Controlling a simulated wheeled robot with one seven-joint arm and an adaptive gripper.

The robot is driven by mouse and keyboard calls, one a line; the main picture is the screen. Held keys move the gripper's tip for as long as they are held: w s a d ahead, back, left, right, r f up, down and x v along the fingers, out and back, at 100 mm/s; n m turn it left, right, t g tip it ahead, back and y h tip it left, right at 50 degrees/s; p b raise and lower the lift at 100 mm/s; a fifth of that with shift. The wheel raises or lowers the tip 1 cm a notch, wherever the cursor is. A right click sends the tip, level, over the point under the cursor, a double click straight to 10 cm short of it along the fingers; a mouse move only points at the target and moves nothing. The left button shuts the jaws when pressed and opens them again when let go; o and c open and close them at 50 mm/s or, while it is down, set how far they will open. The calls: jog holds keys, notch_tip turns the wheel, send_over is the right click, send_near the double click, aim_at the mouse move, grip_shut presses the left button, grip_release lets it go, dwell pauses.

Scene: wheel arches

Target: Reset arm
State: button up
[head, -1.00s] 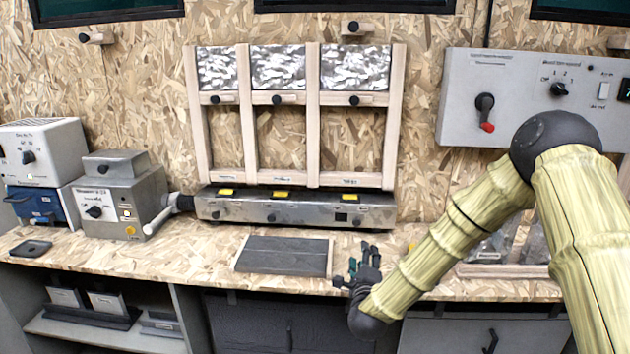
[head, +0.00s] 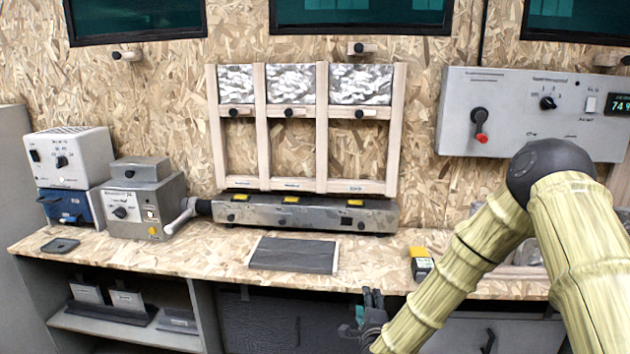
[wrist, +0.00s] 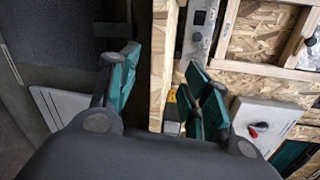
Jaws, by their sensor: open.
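My gripper (head: 372,312) is at the lower middle of the head view, in front of the bench's front edge. My yellow-green arm runs down to it from the right. In the wrist view my gripper (wrist: 160,90) has its green-padded fingers spread apart. No object shows between the fingertips except the bench edge behind them. The gripper appears empty and apart from the bench.
The wooden bench (head: 210,255) carries a dark slatted mat (head: 293,254), a yellow-and-black block (head: 421,264), a grey machine (head: 145,205) and a white box (head: 70,155). A wooden frame (head: 260,145) stands behind. A control panel (head: 520,115) hangs at right. Shelves lie below the bench.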

jog(key=s+d+f+n+g+y+p, duration=0.1)
jog(key=s+f+n+g, duration=0.4)
jog(key=s+f, duration=0.6)
jog(key=s+d+f+n+g+y+p, duration=0.15)
jog(key=s+f+n+g, duration=0.25)
jog(key=s+f+n, duration=0.65)
jog(key=s+d+f+n+g+h+p, duration=0.1)
jog(key=s+d+n+g, duration=0.1)
jog(key=s, duration=1.2)
jog(key=s+d+f+n+g, duration=0.1)
jog(key=s+d+n+g, duration=0.2)
jog(key=s, duration=1.1)
jog(key=shift+s+d+f+g+h+p, duration=0.2)
jog(key=shift+s+g+h+p, duration=0.2)
jog(key=shift+g, duration=0.7)
jog(key=shift+w, duration=0.1)
jog(key=c, duration=0.3)
jog(key=shift+a, duration=0.15)
